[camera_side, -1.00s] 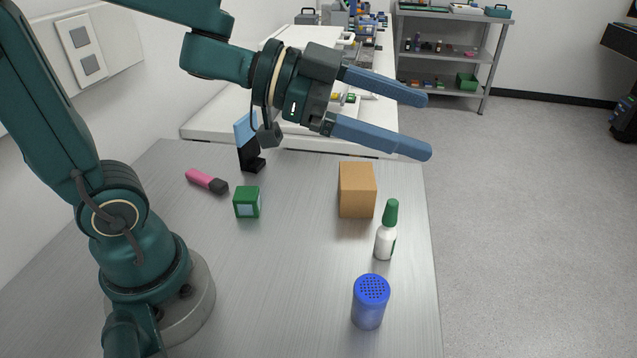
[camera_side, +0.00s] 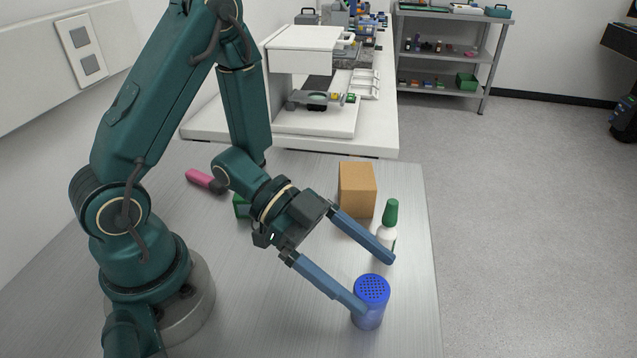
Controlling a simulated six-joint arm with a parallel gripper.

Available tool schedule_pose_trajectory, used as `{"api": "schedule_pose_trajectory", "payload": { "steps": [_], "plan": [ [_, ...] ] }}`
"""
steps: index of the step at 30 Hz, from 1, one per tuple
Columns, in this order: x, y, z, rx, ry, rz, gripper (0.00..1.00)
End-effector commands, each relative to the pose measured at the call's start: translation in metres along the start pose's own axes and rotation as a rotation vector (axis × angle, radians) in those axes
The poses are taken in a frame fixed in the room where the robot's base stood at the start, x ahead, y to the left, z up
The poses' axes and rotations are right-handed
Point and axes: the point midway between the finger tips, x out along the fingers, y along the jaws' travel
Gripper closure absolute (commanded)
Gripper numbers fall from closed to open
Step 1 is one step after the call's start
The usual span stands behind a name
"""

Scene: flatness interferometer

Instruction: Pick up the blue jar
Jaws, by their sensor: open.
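The blue jar (camera_side: 371,293) stands upright near the front right of the metal table. It has a round blue top with many small dark holes. My gripper (camera_side: 374,284) is open, with its two long blue fingers spread and pointing down to the right. The nearer finger's tip overlaps the jar's left side in the picture; I cannot tell whether it touches. The farther finger's tip is behind the jar, in front of the white bottle. Nothing is held between the fingers.
A white bottle with a green cap (camera_side: 390,218) stands just behind the jar, partly covered by a finger. An orange-brown box (camera_side: 357,187) stands farther back. A green box (camera_side: 240,208) and a pink-handled object (camera_side: 199,178) are partly hidden by my arm. The table's right edge (camera_side: 434,270) is close.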

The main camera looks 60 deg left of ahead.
Motion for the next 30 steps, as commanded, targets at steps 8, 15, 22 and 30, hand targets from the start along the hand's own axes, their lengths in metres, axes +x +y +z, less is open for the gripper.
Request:
{"api": "schedule_pose_trajectory", "payload": {
  "steps": [8,15,22,30],
  "plan": [
    [0.01,0.0,0.024,0.001,0.0,0.001,0.07],
    [0.028,0.001,0.025,0.006,0.0,0.006,0.07],
    [0.052,0.0,0.025,0.006,-0.001,0.004,0.07],
    [0.062,0.0,0.024,0.005,0.0,0.0,0.07]
  ]
}}
